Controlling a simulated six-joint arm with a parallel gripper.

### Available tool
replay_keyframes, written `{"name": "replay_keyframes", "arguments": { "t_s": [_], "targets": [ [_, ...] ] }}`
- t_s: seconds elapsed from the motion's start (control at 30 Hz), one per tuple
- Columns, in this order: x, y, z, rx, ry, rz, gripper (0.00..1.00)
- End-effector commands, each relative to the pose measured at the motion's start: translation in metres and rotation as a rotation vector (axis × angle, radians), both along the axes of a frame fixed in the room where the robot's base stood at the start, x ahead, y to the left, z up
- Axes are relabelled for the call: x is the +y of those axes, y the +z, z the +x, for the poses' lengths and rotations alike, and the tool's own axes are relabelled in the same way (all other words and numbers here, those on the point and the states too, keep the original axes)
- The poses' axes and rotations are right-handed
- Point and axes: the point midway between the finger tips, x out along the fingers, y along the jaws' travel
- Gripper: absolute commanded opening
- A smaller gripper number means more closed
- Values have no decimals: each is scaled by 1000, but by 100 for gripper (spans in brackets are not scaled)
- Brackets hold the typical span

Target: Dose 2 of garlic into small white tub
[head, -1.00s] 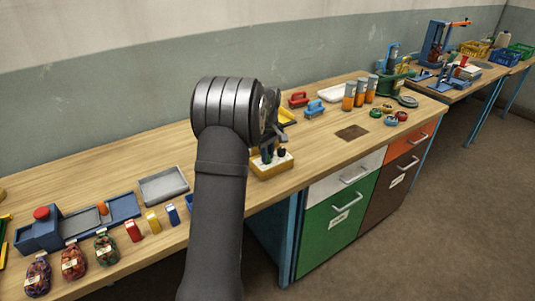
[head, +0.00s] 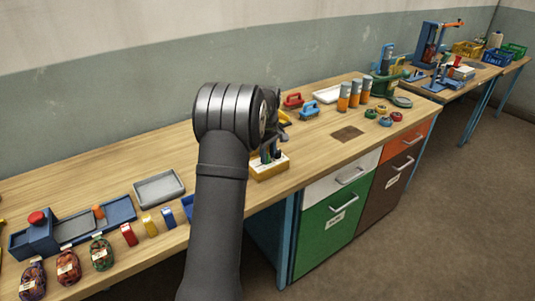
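My gripper (head: 271,138) is beyond my dark wrist, above a wooden block with upright dark-handled tools (head: 269,166). The wrist hides part of it, and I cannot tell whether the fingers are open or hold anything. No garlic can be made out. Several filled net sacks with pale labels stand at the lower left, including a reddish one (head: 68,267) and a green-topped one (head: 102,252); their contents are too small to tell. I cannot identify a small white tub. A shallow white tray (head: 327,95) lies at the back of the bench.
A blue device with a red knob (head: 37,218), a grey tray (head: 159,188) and small coloured blocks (head: 150,225) are at left. Orange-and-grey cylinders (head: 344,97) and small coloured rings (head: 385,121) are at right. The bench (head: 320,155) is clear around the dark square (head: 347,134).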

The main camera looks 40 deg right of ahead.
Motion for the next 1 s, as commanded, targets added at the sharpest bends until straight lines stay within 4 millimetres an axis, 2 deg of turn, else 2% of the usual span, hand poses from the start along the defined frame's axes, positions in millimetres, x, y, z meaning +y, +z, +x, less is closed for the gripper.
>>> {"name": "replay_keyframes", "arguments": {
  "t_s": [0.27,0.47,1.0],
  "targets": [
    [-1,0,0,-1,-1,-5,41],
    [21,1,0,-1,1,-4,41],
    [19,110,1,-3,0,-3,41]
  ]
}}
